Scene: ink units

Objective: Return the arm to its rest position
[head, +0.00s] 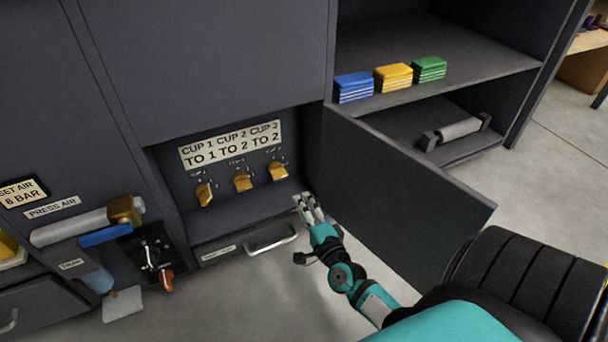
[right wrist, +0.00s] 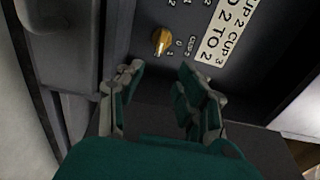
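My right gripper (head: 308,200) is at the open front of the recessed knob panel, just left of the open door (head: 400,195). In the right wrist view the fingers of this gripper (right wrist: 162,85) stand apart with nothing between them. A yellow knob (right wrist: 161,41) shows beyond the fingertips, and I see no contact with it. In the head view the right arm (head: 345,277) reaches in from the lower right. The left gripper is not in view.
The panel has yellow knobs (head: 243,183) under a sign (head: 230,144) reading CUP 1 TO 1, CUP 2 TO 2, CUP 3 TO 2. A drawer handle (head: 270,238) is below. Blue (head: 353,87), yellow (head: 393,77) and green (head: 429,69) stacks are on a shelf. Floor (head: 235,300) is clear.

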